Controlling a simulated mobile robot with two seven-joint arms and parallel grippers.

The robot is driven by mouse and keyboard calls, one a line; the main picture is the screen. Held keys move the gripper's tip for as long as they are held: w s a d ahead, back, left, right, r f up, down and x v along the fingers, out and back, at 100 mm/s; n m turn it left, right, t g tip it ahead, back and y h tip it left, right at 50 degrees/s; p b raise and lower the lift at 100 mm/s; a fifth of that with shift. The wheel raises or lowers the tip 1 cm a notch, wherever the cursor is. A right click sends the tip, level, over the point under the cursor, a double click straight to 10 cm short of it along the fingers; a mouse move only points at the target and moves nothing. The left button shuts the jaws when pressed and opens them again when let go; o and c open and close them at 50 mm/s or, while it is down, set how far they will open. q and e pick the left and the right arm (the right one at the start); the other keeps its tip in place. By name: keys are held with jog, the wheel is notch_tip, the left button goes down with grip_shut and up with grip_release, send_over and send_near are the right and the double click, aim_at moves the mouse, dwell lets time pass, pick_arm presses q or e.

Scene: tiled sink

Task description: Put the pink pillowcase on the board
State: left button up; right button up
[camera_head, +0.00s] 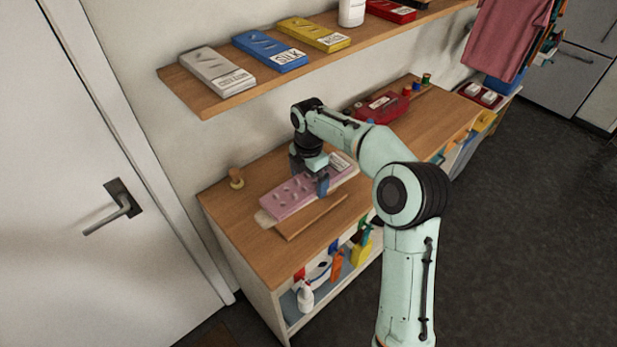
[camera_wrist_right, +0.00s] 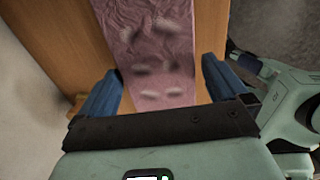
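The pink pillowcase (camera_head: 287,196) is a long, flat, dimpled pink piece on the wooden counter. A pale, rounded end (camera_head: 264,218) shows under its near left end; a brown wooden board (camera_head: 312,217) lies along its front side. I cannot tell which of these the task's board is. My right gripper (camera_head: 316,180) is over the far right part of the pillowcase. In the right wrist view, the gripper (camera_wrist_right: 162,70) is open, its blue fingers wide apart on either side of the pillowcase (camera_wrist_right: 160,45). Whether they touch it is unclear. My left gripper is out of view.
A shelf (camera_head: 330,62) above the counter holds grey, blue and yellow labelled pieces. A wooden knob (camera_head: 236,177) stands at the counter's back left. A red case (camera_head: 383,105) is further right. Bottles (camera_head: 304,296) stand below. A white door (camera_head: 110,130) is left.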

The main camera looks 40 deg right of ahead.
aim_at(308, 181)
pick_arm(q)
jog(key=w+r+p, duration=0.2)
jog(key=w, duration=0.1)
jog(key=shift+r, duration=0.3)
pick_arm(e)
notch_tip(308, 181, up, 12)
jog(key=shift+r, duration=0.15)
